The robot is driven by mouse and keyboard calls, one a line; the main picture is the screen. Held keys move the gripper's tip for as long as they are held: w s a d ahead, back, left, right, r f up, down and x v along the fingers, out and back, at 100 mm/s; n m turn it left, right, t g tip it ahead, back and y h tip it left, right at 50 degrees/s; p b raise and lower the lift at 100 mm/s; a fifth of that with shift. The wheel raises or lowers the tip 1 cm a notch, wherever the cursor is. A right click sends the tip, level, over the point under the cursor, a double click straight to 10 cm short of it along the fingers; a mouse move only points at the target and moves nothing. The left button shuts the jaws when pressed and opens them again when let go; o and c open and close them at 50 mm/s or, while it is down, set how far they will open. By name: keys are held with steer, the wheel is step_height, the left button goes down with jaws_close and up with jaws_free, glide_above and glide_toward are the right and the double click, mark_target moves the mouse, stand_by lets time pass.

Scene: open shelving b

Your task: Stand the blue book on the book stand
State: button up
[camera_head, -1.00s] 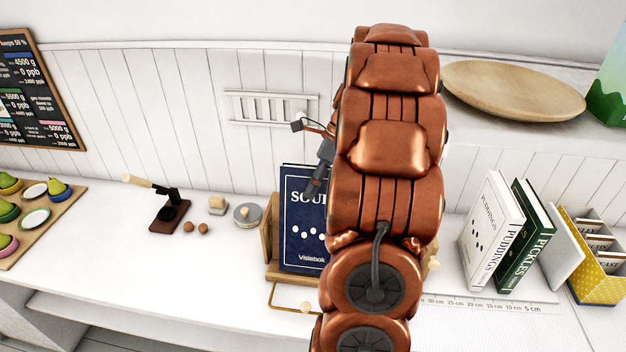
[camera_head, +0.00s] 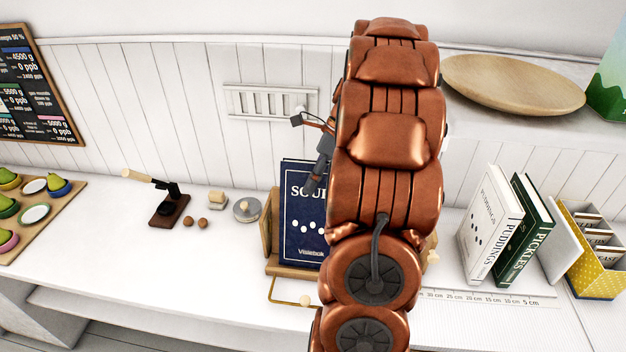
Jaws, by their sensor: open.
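The blue book (camera_head: 302,235), with white lettering and dots on its cover, stands upright on the wooden book stand (camera_head: 266,235). The stand's left side and front ledge show; my copper-coloured arm hides much of its right side and the book's right part. My gripper (camera_head: 312,187) is partly visible left of the arm, in front of the book's upper part. It is open. Its fingertips are small and partly hidden, and I cannot tell whether they touch the book.
A white book (camera_head: 488,225) and a green book (camera_head: 527,235) stand to the right, near a yellow dotted box (camera_head: 596,270). A ruler (camera_head: 490,298) lies in front. A small press (camera_head: 168,205), a round weight (camera_head: 247,209) and a fruit board (camera_head: 45,225) are left. A wooden plate (camera_head: 512,84) is above.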

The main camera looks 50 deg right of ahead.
steer(key=shift+v, duration=3.6)
steer(key=shift+r, duration=0.1)
